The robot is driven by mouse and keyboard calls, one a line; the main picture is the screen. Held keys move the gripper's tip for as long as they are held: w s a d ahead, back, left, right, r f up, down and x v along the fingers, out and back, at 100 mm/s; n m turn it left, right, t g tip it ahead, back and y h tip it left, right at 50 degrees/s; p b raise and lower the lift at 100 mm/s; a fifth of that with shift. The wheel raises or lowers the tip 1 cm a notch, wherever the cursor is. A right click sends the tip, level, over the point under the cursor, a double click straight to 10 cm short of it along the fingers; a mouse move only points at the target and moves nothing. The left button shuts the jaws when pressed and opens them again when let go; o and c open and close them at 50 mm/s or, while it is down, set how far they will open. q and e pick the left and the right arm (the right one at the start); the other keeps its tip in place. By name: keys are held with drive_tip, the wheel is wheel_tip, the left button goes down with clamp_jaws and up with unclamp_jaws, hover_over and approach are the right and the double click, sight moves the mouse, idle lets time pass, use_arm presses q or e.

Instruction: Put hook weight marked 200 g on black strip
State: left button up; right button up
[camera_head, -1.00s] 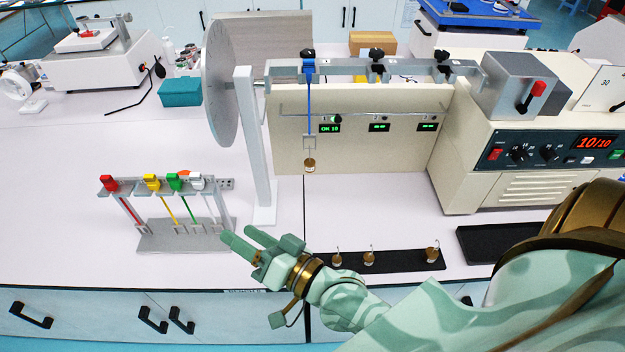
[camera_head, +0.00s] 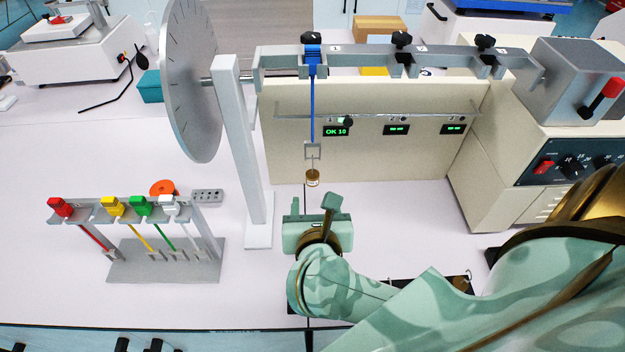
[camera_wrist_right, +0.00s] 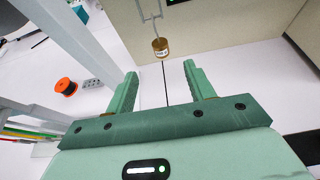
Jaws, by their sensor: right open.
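A small brass hook weight (camera_head: 312,178) hangs below a white frame at the lower end of the blue sample strap. Its label is too small to read. It also shows in the right wrist view (camera_wrist_right: 160,47), just beyond the fingertips. My right gripper (camera_head: 313,208) is open and empty below and in front of this weight; in the right wrist view its two fingers (camera_wrist_right: 160,72) stand apart, with the weight between their lines. The black strip (camera_head: 470,291) lies on the table, mostly hidden behind my right arm. One brass weight (camera_head: 461,283) shows at its right end. My left gripper is not in view.
A grey upright post (camera_head: 240,150) and large disc (camera_head: 190,80) stand left of the hanging weight. A rack (camera_head: 165,265) with red, yellow, green and white straps stands at left. An orange spool (camera_head: 163,188) lies behind it. A beige panel (camera_head: 370,155) stands behind the weight.

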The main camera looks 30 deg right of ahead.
sight(313, 169)
drive_tip(key=b+x, duration=0.6)
drive_tip(key=x, duration=0.6)
drive_tip(key=shift+w+d+f+b, duration=0.1)
drive_tip(key=shift+w+f+b, duration=0.15)
drive_tip(key=shift+b, duration=0.1)
drive_tip(key=shift+w+d, duration=0.25)
drive_tip(key=shift+w, duration=0.1)
drive_tip(key=shift+r, duration=0.1)
clamp_jaws()
drive_tip(key=shift+r+p, duration=0.8)
drive_tip(key=shift+r, duration=0.3)
drive_tip(key=shift+s+a+p, duration=0.35)
drive_tip(key=shift+s+a, duration=0.25)
drive_tip(key=shift+s, duration=0.4)
drive_tip(key=shift+s+a+p, duration=0.4)
drive_tip(key=shift+s+a, duration=0.25)
drive_tip(key=shift+s, duration=0.4)
drive_tip(key=shift+s+a+p, duration=0.35)
drive_tip(key=shift+s+a, duration=0.25)
drive_tip(key=shift+s, duration=0.4)
